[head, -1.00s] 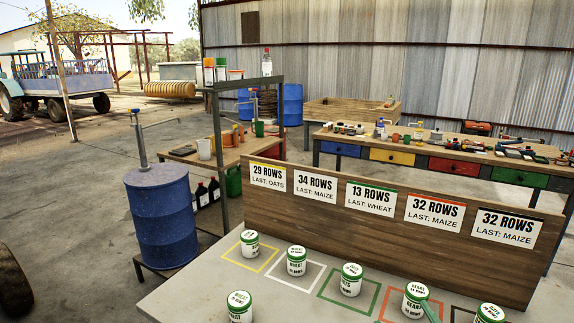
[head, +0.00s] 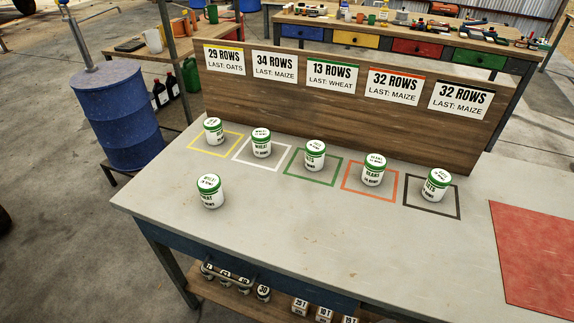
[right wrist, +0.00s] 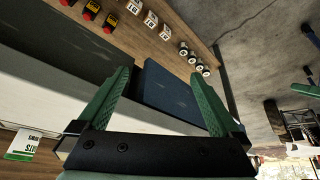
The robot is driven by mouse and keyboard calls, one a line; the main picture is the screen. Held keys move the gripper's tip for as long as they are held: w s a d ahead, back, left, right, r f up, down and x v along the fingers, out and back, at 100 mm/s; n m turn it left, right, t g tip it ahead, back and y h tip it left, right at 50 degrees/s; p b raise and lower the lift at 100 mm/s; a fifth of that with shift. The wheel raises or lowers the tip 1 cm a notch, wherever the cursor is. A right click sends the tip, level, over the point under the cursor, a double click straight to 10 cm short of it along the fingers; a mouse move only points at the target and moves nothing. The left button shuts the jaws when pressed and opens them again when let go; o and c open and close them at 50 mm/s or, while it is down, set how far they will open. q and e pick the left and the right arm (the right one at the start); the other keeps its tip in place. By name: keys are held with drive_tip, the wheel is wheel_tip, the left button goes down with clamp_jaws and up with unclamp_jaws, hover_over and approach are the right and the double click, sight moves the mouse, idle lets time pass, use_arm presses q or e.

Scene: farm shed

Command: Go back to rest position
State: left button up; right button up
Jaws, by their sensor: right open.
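In the head view neither of my grippers shows. My right gripper (right wrist: 160,100) shows in the right wrist view, its two green fingers spread wide with nothing between them. Behind the fingers in that view are the table's edge and its blue front (right wrist: 170,90). In the head view several white cans with green lids stand upright on the grey table (head: 330,235), one in each coloured outline. They include a can in the yellow outline (head: 213,131) and a can in the black outline (head: 436,185). Another can (head: 210,191) stands outside the outlines at the front left.
A wooden board (head: 330,110) with row-count signs stands behind the cans. A red mat (head: 540,255) lies at the right. A lower shelf (head: 215,288) holds small cans and boxes. A blue barrel (head: 125,115) stands left of the table. The table's front middle is clear.

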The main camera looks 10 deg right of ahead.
drive_tip(key=w+a+f+t+y+b, duration=0.1)
drive_tip(key=a+f+t, duration=0.2)
drive_tip(key=f, duration=0.5)
drive_tip(key=shift+w+f+t, duration=0.35)
drive_tip(key=shift+t, duration=0.05)
idle(0.3)
